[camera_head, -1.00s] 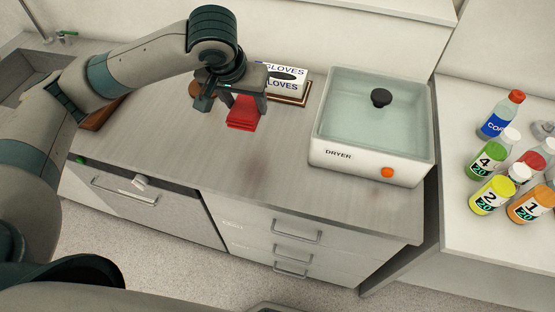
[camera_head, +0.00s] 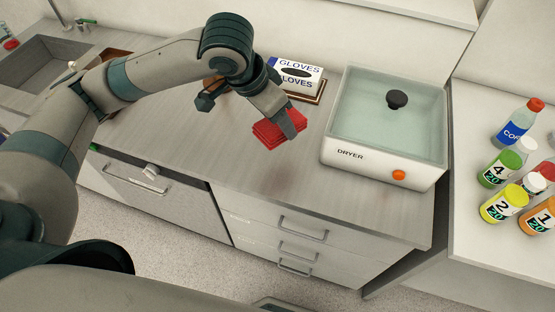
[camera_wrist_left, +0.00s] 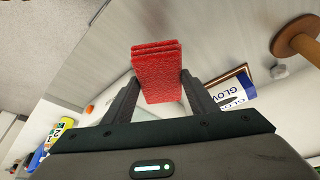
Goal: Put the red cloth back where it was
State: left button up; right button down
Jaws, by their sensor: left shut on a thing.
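The red cloth (camera_head: 268,133) is folded in several layers and sits between the fingers of my left gripper (camera_head: 287,126). In the left wrist view the cloth (camera_wrist_left: 157,75) is gripped between both fingers (camera_wrist_left: 158,95) and sticks out past their tips. The gripper is over the counter, left of the dryer and in front of the gloves box. I cannot tell whether the cloth touches the counter. My right gripper is not in view.
The white dryer (camera_head: 340,157) with a glass lid stands to the right. The gloves box (camera_head: 296,77) stands at the back. A sink (camera_head: 45,62) is at far left, and several bottles (camera_head: 501,167) stand at far right. The counter front (camera_head: 270,185) is clear, with a faint reddish smudge.

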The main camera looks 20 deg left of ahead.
pick_arm(q)
jog(key=s+d+m+g+h, duration=0.2)
jog(key=s+d+m+g, duration=0.2)
jog(key=s+d+m, duration=0.4)
jog(key=m, duration=0.3)
jog(key=shift+s+r+m, duration=0.3)
jog(key=shift+s+r, duration=0.05)
jog(key=shift+s, duration=0.05)
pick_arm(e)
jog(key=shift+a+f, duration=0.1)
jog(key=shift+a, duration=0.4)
pick_arm(q)
jog(key=shift+a, duration=0.1)
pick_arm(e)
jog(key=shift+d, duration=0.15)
